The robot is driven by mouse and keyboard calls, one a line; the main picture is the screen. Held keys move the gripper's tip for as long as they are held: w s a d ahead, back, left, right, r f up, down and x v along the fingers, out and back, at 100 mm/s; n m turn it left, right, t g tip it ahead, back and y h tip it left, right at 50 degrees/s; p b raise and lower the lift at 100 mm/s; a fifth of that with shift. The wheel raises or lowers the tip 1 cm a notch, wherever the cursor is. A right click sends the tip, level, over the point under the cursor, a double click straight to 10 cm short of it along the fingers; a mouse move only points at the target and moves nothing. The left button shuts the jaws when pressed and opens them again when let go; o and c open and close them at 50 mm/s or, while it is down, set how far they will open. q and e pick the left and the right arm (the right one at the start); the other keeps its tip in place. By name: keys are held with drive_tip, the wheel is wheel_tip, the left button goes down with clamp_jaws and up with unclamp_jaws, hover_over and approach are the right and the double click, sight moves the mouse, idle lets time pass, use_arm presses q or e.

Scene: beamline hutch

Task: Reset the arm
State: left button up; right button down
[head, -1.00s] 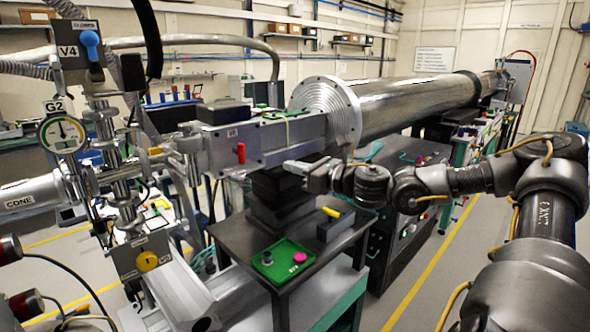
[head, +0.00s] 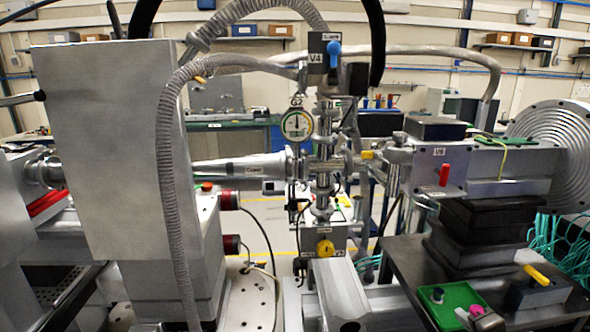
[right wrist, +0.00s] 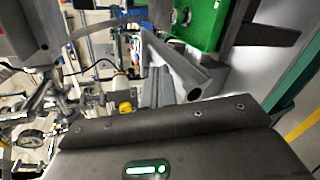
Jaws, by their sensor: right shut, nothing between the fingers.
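In the right wrist view my dark gripper housing with a green light fills the bottom, and the green tray (right wrist: 203,22) is at the top. The rest of my right arm is out of the head view. My left gripper is not in view.
The dark bench (head: 405,275) carries the tray and a block with a yellow handle (head: 537,275). A large grey cabinet (head: 105,150) fills the left.

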drive_tip(key=s+a+f+m+g, duration=0.5)
drive_tip(key=s+a+f+m, duration=0.3)
drive_tip(key=s+f+m, duration=0.3)
drive_tip(key=s+a+f+m+g, duration=0.5)
drive_tip(key=s+a+f+m, duration=0.35)
drive_tip(key=s, duration=0.55)
wheel_tip(320, 180, down, 27)
drive_tip(key=s+g, duration=0.2)
drive_tip(key=s+d+f+g, duration=0.1)
drive_tip(key=s+d+f, duration=0.1)
drive_tip(key=s+f, duration=1.2)
drive_tip(key=shift+s+d+f, duration=0.15)
drive_tip(key=shift+s+f, duration=0.15)
drive_tip(key=shift+s, duration=0.7)
drive_tip(key=shift+s+n, duration=0.1)
drive_tip(key=shift+n, duration=0.15)
